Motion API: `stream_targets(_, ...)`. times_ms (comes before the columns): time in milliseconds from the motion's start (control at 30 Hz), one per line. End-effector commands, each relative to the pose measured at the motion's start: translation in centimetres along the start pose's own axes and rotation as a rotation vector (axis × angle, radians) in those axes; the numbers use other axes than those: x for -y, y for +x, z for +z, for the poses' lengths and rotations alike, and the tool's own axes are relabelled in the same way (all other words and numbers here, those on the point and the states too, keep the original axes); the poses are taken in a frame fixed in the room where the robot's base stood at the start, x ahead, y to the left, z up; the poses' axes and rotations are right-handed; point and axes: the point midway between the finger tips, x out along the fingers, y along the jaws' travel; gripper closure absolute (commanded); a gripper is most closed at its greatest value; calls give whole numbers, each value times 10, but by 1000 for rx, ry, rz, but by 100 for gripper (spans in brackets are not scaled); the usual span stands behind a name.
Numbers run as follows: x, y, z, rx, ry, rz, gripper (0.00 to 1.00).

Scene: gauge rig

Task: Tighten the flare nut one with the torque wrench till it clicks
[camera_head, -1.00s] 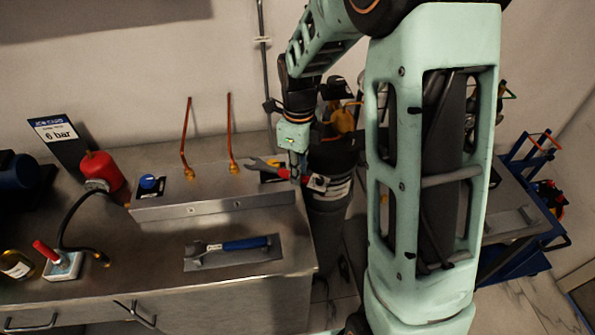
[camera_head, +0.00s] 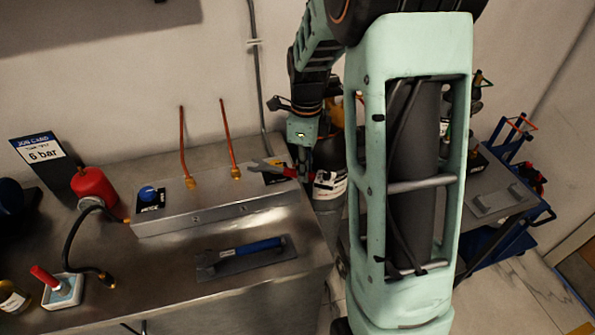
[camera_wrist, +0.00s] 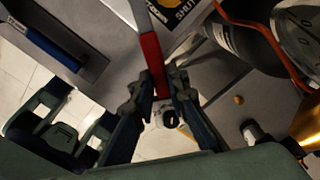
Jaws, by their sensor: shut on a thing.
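My gripper (camera_head: 305,172) is shut on the red handle of a grey-headed wrench (camera_head: 272,169) at the right end of the steel block. In the wrist view my gripper (camera_wrist: 160,88) grips the red handle (camera_wrist: 152,62), and the grey shaft runs up out of frame. A blue-handled tool (camera_head: 258,247) lies on a dark tray on the bench. I cannot tell for sure which tool is the torque wrench. Two brass flare nuts, left (camera_head: 190,183) and right (camera_head: 235,173), sit on the block under copper pipes. The wrench head points toward the right nut, apparently apart from it.
The steel block (camera_head: 215,208) carries a blue knob (camera_head: 148,193). A red bottle (camera_head: 93,187), a black hose (camera_head: 72,235), a job card reading 6 bar (camera_head: 40,152) and a small white tray (camera_head: 62,292) stand left.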

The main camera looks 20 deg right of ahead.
Motion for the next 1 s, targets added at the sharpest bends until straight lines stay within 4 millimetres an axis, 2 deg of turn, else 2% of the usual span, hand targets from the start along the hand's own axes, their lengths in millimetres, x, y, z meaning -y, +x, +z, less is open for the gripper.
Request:
stream_targets(467, 1, 2, 0, 0, -1, -1, 100)
stream_targets(1000, 1, 34, 13, 0, -1, -1, 100)
